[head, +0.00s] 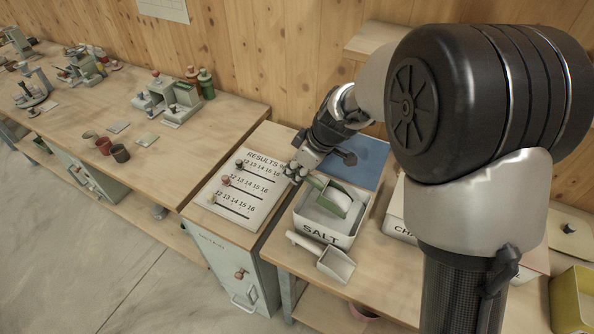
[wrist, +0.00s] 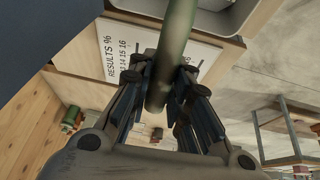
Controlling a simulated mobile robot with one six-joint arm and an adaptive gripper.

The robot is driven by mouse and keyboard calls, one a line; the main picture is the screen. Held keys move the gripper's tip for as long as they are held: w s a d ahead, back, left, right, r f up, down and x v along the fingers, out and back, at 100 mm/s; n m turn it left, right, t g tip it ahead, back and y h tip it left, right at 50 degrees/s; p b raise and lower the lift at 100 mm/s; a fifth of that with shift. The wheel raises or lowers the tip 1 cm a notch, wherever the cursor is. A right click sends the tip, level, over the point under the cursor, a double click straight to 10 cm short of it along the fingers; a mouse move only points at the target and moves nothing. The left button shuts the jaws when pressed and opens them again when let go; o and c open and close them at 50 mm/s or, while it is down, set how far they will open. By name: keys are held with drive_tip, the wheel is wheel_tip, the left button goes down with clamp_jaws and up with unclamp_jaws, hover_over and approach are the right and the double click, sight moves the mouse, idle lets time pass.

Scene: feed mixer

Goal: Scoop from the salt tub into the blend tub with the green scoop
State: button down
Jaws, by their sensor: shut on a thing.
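The salt tub (head: 345,241) is a white box lettered SALT, with pale salt inside. The green scoop (head: 337,195) is at the tub's mouth, its bowl over or in the salt; I cannot tell how deep. My gripper (head: 297,170) is shut on the green scoop's handle, at the tub's back left. In the wrist view the green handle (wrist: 178,45) runs between my gripper's fingers (wrist: 165,85), and a corner of a pale tub shows at the top. I cannot pick out the blend tub; my arm hides part of the right side.
A white scoop (head: 335,265) lies in front of the salt tub. A results board (head: 240,190) with pegs is to the left, a blue mat (head: 365,160) behind. A tub lettered CHA (head: 396,229) stands right, partly hidden; a yellow tub (head: 568,300) is far right.

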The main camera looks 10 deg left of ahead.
drive_tip(key=shift+w+a+r+h+p, duration=0.3)
drive_tip(key=shift+a+r+p, duration=0.35)
drive_tip(key=shift+p, duration=1.55)
drive_tip(key=shift+w+a+r+h+p, duration=0.15)
drive_tip(key=shift+a+r+h+p, duration=0.5)
drive_tip(key=shift+p, duration=1.55)
drive_tip(key=shift+g, duration=0.4)
drive_tip(key=shift+w+a+r+p, duration=0.1)
drive_tip(key=shift+a+r+p, duration=0.1)
drive_tip(key=shift+r+p, duration=0.95)
drive_tip(key=shift+w+a+r+p, duration=0.1)
drive_tip(key=shift+a+r+p, duration=0.1)
drive_tip(key=shift+r+p, duration=0.95)
drive_tip(key=shift+f+p, duration=0.3)
drive_tip(key=shift+p, duration=0.05)
